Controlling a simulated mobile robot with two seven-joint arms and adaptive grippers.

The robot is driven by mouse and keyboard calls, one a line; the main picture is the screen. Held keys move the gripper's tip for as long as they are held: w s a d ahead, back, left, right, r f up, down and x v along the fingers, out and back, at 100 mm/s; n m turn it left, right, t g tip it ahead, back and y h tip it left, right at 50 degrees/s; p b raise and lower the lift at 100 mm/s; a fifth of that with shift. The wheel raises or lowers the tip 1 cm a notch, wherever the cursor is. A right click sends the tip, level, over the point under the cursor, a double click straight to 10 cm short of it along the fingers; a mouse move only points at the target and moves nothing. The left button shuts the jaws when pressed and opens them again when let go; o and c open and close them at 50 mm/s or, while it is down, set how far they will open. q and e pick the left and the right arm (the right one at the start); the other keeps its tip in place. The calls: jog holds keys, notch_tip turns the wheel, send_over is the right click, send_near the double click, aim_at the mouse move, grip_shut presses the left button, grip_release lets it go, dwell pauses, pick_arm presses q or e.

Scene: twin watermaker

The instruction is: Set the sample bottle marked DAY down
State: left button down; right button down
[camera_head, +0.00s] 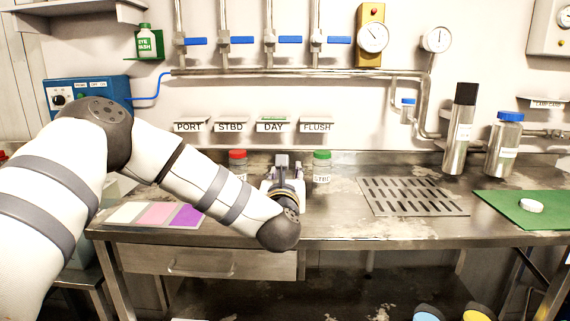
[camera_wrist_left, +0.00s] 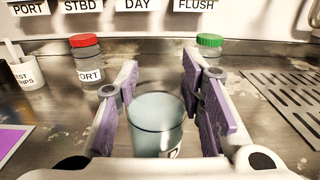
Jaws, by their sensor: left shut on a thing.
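My left gripper (camera_head: 283,168) is over the steel counter, between two capped bottles. In the left wrist view its fingers (camera_wrist_left: 160,75) are on both sides of a clear, open-topped bottle (camera_wrist_left: 152,108), and it is shut on it. Only a "D" of the bottle's label shows at the lower edge, so I take it as the DAY bottle. Its base is hidden, so I cannot tell whether it touches the counter. In the head view the gripper hides it. My right gripper is not in view.
The red-capped PORT bottle (camera_wrist_left: 86,60) stands left and the green-capped STBD bottle (camera_head: 321,168) right. A slotted drain plate (camera_head: 412,197) lies further right, then a green mat (camera_head: 520,215) with a white cap. A coloured card (camera_head: 155,214) lies left. Labelled wall holders hang behind.

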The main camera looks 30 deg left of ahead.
pick_arm(q)
jog(key=shift+f, duration=0.3)
jog(key=shift+f, duration=0.2)
jog(key=c, duration=1.1)
grip_release()
jog(key=shift+o, duration=0.2)
jog(key=shift+r, duration=0.1)
